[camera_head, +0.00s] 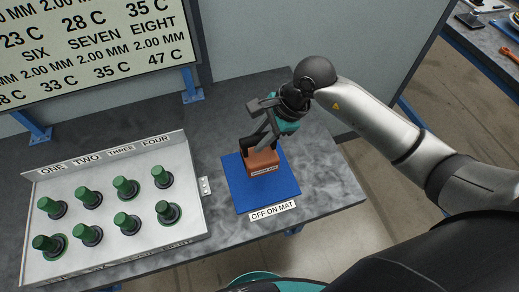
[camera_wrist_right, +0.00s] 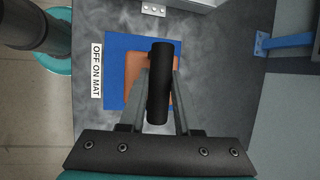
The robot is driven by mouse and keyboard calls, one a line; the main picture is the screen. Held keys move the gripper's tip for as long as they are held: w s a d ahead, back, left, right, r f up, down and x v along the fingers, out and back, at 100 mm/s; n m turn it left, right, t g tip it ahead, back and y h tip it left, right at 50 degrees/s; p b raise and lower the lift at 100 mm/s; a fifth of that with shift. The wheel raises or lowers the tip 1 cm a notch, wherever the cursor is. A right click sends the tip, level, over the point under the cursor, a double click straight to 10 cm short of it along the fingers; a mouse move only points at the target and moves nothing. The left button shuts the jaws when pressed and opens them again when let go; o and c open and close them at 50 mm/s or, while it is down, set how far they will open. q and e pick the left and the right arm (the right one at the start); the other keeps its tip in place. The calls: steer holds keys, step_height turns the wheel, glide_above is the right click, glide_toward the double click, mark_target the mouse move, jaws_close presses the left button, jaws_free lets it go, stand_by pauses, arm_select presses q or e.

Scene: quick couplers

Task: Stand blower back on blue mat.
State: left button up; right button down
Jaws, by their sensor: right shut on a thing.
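The blower is an orange block (camera_head: 263,162) with a black upright handle; in the right wrist view the black handle (camera_wrist_right: 160,85) stands in front of the orange part (camera_wrist_right: 134,72). The blue mat (camera_head: 240,196) lies under it near the table's front edge, and it also shows in the right wrist view (camera_wrist_right: 116,62). My right gripper (camera_head: 262,140) comes from above, its fingers shut on the black handle. The blower is upright over the mat; I cannot tell whether its underside touches it. My left gripper is not in view.
A grey panel (camera_head: 190,150) with several green-capped couplers stands left of the mat. A label reading "OFF ON MAT" (camera_head: 272,211) is at the mat's front edge. A large sign (camera_head: 90,50) stands behind. The table is clear behind the mat.

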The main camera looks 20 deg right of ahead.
steer(key=shift+w+f, duration=0.1)
steer(key=shift+f, duration=2.65)
steer(key=shift+f+b, duration=0.2)
steer(key=shift+b, duration=0.2)
steer(key=c, duration=0.6)
jaws_free()
steer(key=shift+r+p, duration=0.3)
steer(key=shift+p, duration=0.05)
steer(key=v, duration=1.1)
steer(key=shift+d+r, duration=0.15)
steer(key=shift+r, duration=0.15)
